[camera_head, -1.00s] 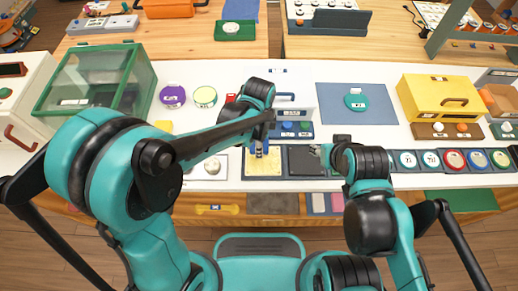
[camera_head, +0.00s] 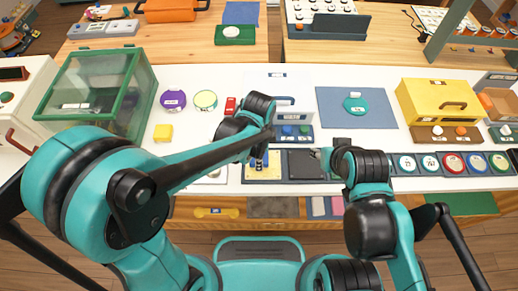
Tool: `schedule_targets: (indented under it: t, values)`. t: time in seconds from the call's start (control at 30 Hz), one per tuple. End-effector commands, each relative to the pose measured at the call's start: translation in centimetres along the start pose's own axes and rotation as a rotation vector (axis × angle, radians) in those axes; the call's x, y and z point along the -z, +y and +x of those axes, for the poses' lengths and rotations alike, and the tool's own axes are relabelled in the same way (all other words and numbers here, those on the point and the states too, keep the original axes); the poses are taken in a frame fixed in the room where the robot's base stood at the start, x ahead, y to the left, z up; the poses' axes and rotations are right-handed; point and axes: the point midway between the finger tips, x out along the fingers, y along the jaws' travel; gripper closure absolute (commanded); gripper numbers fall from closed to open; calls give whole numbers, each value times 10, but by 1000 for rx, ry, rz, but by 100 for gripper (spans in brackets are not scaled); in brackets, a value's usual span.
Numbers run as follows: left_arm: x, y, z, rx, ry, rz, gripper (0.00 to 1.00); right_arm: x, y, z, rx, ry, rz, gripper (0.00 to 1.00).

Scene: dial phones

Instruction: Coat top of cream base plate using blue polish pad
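The cream base plate (camera_head: 265,176) lies on the white table in front of my column, to the left of a dark square plate (camera_head: 304,165). My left gripper (camera_head: 260,160) is over the cream plate, fingers pointing down. A small blue patch shows at its fingertips, possibly the blue polish pad; the arm hides most of it, so I cannot tell whether the fingers are shut on it or whether it touches the plate. My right gripper (camera_head: 319,155) is beside the dark plate's right edge. Its fingers are too small to read.
A green-framed glass case (camera_head: 98,90) stands at the left, with a yellow block (camera_head: 162,132) near it. Purple (camera_head: 173,99) and green-rimmed (camera_head: 205,99) discs lie behind my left arm. A blue mat (camera_head: 357,107) and yellow box (camera_head: 440,98) are at the right.

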Motion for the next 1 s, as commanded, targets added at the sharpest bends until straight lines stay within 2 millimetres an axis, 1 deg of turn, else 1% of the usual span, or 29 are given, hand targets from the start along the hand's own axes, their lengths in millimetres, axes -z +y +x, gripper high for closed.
schedule_targets:
  t: [0.17, 0.4, 0.57, 0.77, 1.0]
  values:
    - [3, 1, 0, 0, 0, 1, 79, 0, 0, 0, 0, 0, 0, 60]
    - [22, 2, 2, -1, 0, 2, 79, -2, 0, 3, 0, 0, 0, 60]
    - [26, 1, 2, -1, 0, 0, 79, -2, 0, 3, 0, 0, 0, 60]
    - [26, -12, 3, -1, 0, -1, 79, -3, 0, 4, 0, 0, 0, 60]
    - [26, -35, 4, -1, 0, -1, 79, -5, 0, 6, 0, 0, 0, 60]
